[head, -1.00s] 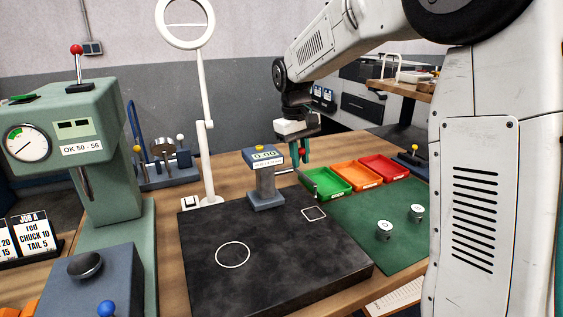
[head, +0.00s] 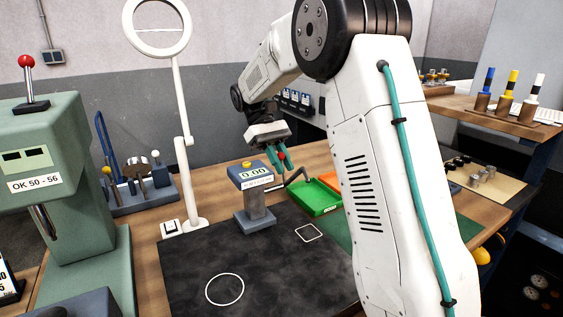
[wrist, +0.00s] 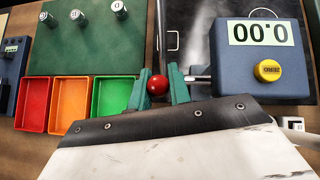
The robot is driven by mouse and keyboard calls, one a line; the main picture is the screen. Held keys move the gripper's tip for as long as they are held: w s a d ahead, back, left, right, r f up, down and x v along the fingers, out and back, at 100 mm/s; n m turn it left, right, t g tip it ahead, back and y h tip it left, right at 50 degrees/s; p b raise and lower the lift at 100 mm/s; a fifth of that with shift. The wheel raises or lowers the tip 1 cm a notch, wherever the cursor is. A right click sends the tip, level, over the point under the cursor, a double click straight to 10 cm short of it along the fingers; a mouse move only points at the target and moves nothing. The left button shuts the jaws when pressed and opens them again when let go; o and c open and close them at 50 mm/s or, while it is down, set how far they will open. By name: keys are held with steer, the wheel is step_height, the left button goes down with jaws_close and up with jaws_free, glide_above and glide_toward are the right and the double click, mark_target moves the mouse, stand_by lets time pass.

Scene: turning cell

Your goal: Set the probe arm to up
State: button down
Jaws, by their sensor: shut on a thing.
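The gauge stand (head: 254,213) has a blue head reading 0.00 and stands on the dark plate in the head view. Its blue head (wrist: 262,70) with a yellow zero button shows at the right in the wrist view. The probe arm (head: 297,178) is a thin bent metal rod at the gauge's right side; its exact angle is hard to tell. A red ball knob (wrist: 157,85) sits between the teal fingers of my gripper (wrist: 160,86), which is shut on it. In the head view my gripper (head: 278,158) is just right of the gauge head, partly hiding the knob.
Green (head: 318,198), orange and red trays stand behind and to the right, close to my gripper. A white ring lamp (head: 181,120) stands left of the gauge, and a green press (head: 60,180) farther left. The dark plate (head: 260,275) is mostly clear in front.

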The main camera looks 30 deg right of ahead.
steer(key=shift+w+f, duration=0.1)
steer(key=shift+w, duration=0.05)
stand_by(0.4)
steer(key=c, duration=1.3)
jaws_free()
steer(key=shift+c, duration=0.2)
steer(key=shift+r, duration=0.35)
steer(key=r, duration=0.1)
steer(key=s+r, duration=0.1)
steer(key=r, duration=0.1)
steer(key=s+a+r, duration=0.1)
steer(key=s+a, duration=0.1)
steer(key=s, duration=1.2)
steer(key=shift+s+a+r, duration=0.15)
steer(key=shift+s+a, duration=0.2)
steer(key=shift+s, duration=0.05)
